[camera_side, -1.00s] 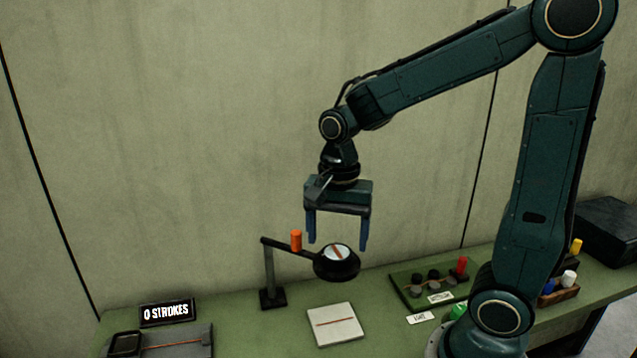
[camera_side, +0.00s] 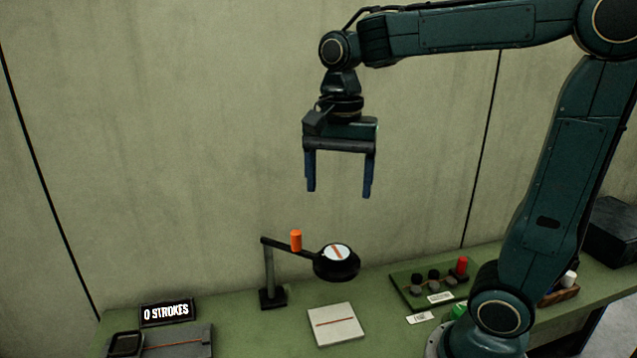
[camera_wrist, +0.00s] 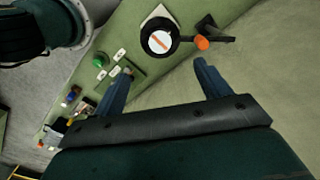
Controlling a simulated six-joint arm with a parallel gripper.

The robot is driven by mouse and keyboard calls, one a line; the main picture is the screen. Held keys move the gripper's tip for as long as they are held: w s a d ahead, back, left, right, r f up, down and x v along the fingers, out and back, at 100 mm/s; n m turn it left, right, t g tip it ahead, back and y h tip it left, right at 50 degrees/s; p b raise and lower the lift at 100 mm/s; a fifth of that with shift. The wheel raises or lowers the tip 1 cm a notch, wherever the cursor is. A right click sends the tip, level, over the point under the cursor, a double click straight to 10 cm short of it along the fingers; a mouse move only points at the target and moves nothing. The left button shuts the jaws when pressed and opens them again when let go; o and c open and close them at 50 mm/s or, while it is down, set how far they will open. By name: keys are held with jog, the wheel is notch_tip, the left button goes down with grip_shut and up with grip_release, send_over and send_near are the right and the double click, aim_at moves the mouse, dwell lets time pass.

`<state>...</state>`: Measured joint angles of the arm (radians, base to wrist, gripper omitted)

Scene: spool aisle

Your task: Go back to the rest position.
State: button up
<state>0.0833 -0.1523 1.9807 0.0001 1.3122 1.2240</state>
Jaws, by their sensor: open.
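My gripper (camera_side: 339,190) is open and empty, its two blue fingers pointing down in the side view. It hangs well above the bench, over a black round-headed stand (camera_side: 336,266) that carries a white disc with an orange stripe. An orange peg (camera_side: 295,240) stands on the stand's arm. In the wrist view, my gripper (camera_wrist: 165,82) shows its fingers apart with nothing between them. The black stand head (camera_wrist: 160,40) and the orange peg (camera_wrist: 202,42) lie beyond the fingertips.
The green bench (camera_side: 240,335) holds a white striped plate (camera_side: 336,324), a green tray (camera_side: 405,290) with dark knobs and a red peg (camera_side: 461,265), and a sign (camera_side: 167,312) reading "0 STROKES". A small crate (camera_side: 560,296) is at the right. The air around the gripper is clear.

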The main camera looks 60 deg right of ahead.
jog(key=shift+s, duration=0.1)
jog(key=s+a+f+n+t, duration=0.2)
jog(key=s+n+t, duration=0.3)
jog(key=s+n, duration=0.5)
jog(key=f+n, duration=0.1)
jog(key=n, duration=0.4)
jog(key=shift+a+t, duration=0.2)
jog(key=shift+t, duration=0.1)
dwell(0.9)
